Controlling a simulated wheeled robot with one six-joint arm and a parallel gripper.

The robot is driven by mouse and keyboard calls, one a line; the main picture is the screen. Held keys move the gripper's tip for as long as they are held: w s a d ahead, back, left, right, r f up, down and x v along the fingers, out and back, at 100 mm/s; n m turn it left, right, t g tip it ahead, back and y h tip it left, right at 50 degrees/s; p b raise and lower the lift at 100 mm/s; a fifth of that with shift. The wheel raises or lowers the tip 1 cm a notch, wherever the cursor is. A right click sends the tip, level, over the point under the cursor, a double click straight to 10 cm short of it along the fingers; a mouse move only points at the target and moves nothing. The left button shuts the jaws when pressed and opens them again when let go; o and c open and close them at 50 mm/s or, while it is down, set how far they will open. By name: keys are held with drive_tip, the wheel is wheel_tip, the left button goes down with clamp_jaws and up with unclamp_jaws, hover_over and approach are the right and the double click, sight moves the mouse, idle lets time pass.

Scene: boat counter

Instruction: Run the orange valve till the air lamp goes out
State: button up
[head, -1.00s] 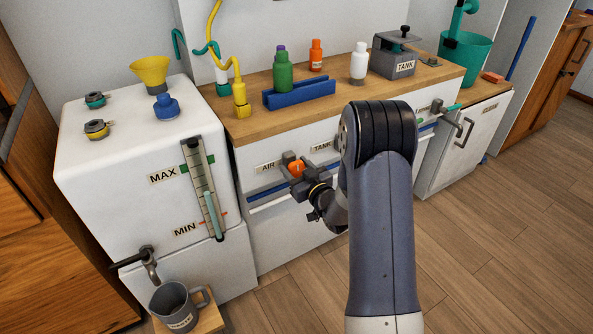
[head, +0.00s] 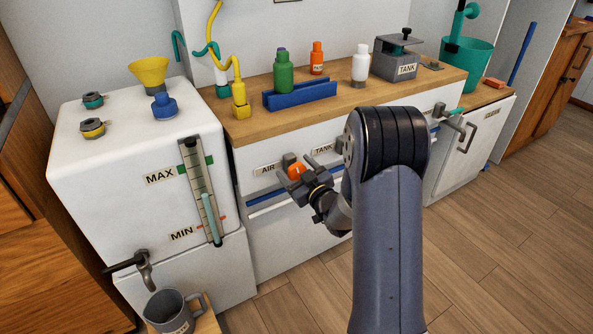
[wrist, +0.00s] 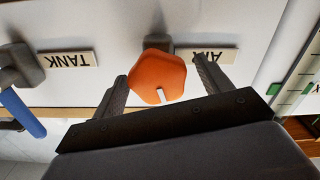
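The orange valve (head: 296,171) is a knob on the white cabinet front, by the AIR label (head: 267,169). In the wrist view the orange valve (wrist: 157,76) has rounded corners and a white mark on its face. My gripper (head: 294,167) is at the valve, its fingers on either side of it. In the wrist view my gripper (wrist: 161,70) is open, with a clear gap on the right; the left finger is very close to the valve, and I cannot tell if it touches. I cannot make out an air lamp in either view.
A TANK label (head: 322,150) sits to the right of the valve. A white tank with a level gauge (head: 202,190) stands at the left, above a grey mug (head: 168,312). A blue rack (head: 300,94) and bottles stand on the wooden counter above. The floor at right is clear.

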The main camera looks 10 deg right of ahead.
drive_tip(key=shift+s, duration=0.1)
drive_tip(key=v, duration=1)
drive_tip(key=shift+s+p, duration=0.3)
drive_tip(key=shift+p, duration=0.1)
drive_tip(key=shift+d, duration=0.15)
